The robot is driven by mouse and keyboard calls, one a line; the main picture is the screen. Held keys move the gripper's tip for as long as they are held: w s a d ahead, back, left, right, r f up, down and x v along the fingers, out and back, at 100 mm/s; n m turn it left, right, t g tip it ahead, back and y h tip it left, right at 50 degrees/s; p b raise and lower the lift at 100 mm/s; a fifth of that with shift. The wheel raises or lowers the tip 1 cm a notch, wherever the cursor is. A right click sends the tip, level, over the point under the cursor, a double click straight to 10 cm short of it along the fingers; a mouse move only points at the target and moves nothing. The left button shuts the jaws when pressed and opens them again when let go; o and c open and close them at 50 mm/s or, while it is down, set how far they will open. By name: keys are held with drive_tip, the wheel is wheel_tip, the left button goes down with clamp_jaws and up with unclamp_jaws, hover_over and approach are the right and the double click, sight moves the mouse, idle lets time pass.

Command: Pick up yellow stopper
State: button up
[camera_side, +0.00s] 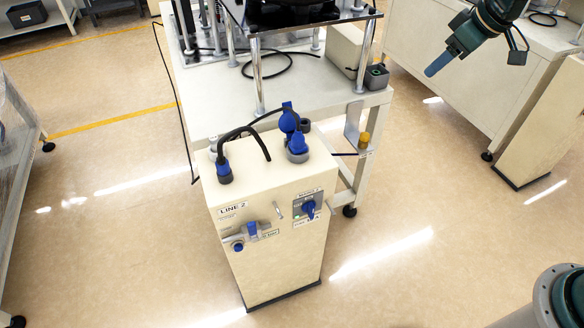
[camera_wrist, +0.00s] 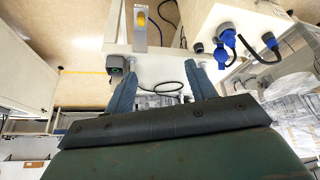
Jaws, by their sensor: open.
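The yellow stopper (camera_side: 364,140) sits upright on a small ledge (camera_side: 365,153) at the right front corner of the white feeder table. It also shows in the wrist view (camera_wrist: 141,18), near the top edge, on a grey metal bracket (camera_wrist: 140,38). My gripper (camera_side: 431,71) hangs up and to the right of the stopper in the side view, well apart from it. In the wrist view its two blue fingers (camera_wrist: 161,72) are spread with nothing between them. The stopper lies beyond the fingertips, slightly left of the middle between them.
The cream LINE 2 cabinet (camera_side: 270,225), with blue plugs (camera_side: 297,145) and cables on top, stands left of the stopper. A grey box with a green button (camera_side: 376,77) sits on the table corner above it. Another bench (camera_side: 450,50) stands at the right. Floor between is clear.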

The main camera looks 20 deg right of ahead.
drive_tip(key=w+d+f+n+y, duration=0.1)
drive_tip(key=w+d+f, duration=0.2)
drive_tip(key=w+f, duration=0.7)
drive_tip(key=n+y, duration=0.1)
approach(365, 134)
drive_tip(key=shift+x, duration=1.65)
drive_tip(key=shift+s+a+f, duration=0.15)
drive_tip(key=shift+x, duration=2.45)
drive_tip(key=c, duration=1.2)
wheel_tip(365, 134, up, 20)
